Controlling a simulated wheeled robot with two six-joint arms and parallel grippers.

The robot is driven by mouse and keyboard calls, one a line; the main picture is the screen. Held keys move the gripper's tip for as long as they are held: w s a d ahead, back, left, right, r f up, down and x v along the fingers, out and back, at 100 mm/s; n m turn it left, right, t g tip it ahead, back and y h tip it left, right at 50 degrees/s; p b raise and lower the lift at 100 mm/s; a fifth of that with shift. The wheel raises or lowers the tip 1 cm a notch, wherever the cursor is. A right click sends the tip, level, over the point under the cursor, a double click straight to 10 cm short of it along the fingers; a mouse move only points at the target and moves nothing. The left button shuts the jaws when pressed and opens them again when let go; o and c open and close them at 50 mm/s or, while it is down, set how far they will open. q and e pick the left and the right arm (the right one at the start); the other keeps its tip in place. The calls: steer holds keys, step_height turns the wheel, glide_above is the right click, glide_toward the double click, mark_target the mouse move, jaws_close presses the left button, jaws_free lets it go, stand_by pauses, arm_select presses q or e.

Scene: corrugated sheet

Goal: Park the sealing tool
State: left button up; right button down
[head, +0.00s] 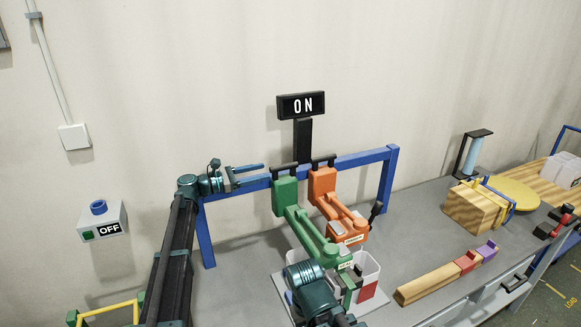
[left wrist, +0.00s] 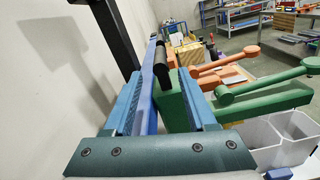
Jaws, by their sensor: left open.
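Two jointed tools, one green (head: 285,197) and one orange (head: 322,184), stand side by side at the blue rail (head: 359,160), each with a black top piece over it. Their small labels are too small to read, so I cannot tell which is the sealing tool. My left gripper (head: 266,172) is open and empty, at rail height just left of the green tool. In the left wrist view its fingers (left wrist: 160,74) point along the rail, towards the black piece (left wrist: 164,66) on the green tool (left wrist: 178,98). My right arm shows at the bottom; its fingers are hidden.
White bins (head: 371,269) stand beneath the tools. A wooden bar (head: 428,284) with red and purple blocks and a wooden block (head: 472,207) lie right. Grey bench between is clear.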

mark_target(290, 166)
arm_select(q)
steer(key=x, duration=1.1)
steer(key=shift+d, duration=0.25)
jaws_close()
stand_by(0.9)
